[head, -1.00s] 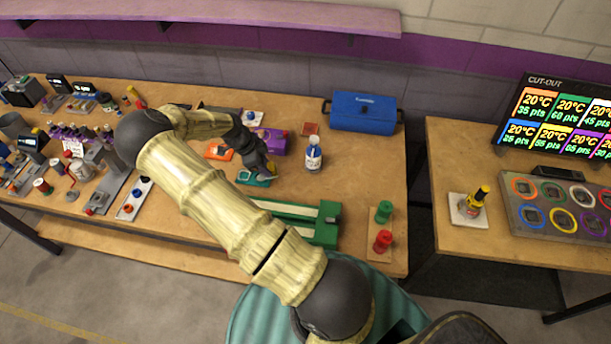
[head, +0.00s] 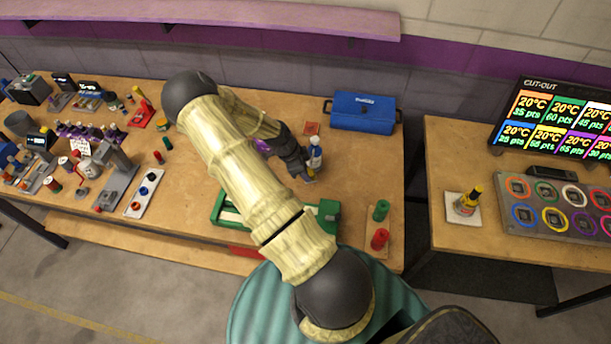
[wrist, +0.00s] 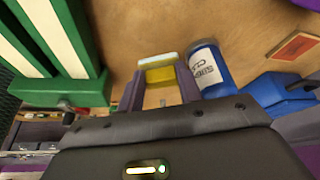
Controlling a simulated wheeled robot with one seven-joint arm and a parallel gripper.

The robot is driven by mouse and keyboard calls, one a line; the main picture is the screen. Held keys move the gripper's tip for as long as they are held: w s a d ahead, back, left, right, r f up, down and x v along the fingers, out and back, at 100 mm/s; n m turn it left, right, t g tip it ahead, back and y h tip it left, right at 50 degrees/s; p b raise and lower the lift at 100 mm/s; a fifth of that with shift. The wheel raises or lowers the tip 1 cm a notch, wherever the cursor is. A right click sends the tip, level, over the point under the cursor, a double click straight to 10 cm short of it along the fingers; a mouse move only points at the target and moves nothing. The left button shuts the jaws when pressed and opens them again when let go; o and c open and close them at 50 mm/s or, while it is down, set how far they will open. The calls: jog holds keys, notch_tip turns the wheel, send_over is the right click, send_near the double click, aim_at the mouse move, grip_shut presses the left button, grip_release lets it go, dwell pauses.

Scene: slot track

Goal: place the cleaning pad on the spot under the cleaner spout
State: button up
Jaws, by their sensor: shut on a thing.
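The cleaning pad (wrist: 158,69), yellow with a pale layer on its far side, is between the two fingers of my gripper (wrist: 160,82) in the wrist view. My gripper is shut on it. In the head view my gripper (head: 307,177) is just in front of the cleaner bottle (head: 315,154), which is white and blue with a label. In the wrist view the bottle (wrist: 208,68) stands close to the right of the pad, with its spout out of sight. I cannot make out a marked spot under the spout.
A green frame with pale strips (head: 328,213) lies in front of my gripper; it also shows at left in the wrist view (wrist: 82,91). A reddish-brown square (head: 311,128) and a blue toolbox (head: 363,112) are behind the bottle. Red (head: 380,239) and green (head: 381,210) cylinders stand at front right.

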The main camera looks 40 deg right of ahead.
jog(key=shift+s+d+f+p, duration=0.15)
jog(key=shift+s+d+p, duration=0.05)
jog(key=shift+s+p, duration=0.1)
jog(key=shift+w+f+p, duration=0.15)
jog(key=shift+f+p, duration=0.5)
jog(key=shift+f, duration=0.95)
jog(key=shift+f, duration=0.1)
jog(key=o, duration=1)
jog(key=b+v, duration=0.2)
jog(key=v, duration=1)
jog(key=shift+b, duration=0.3)
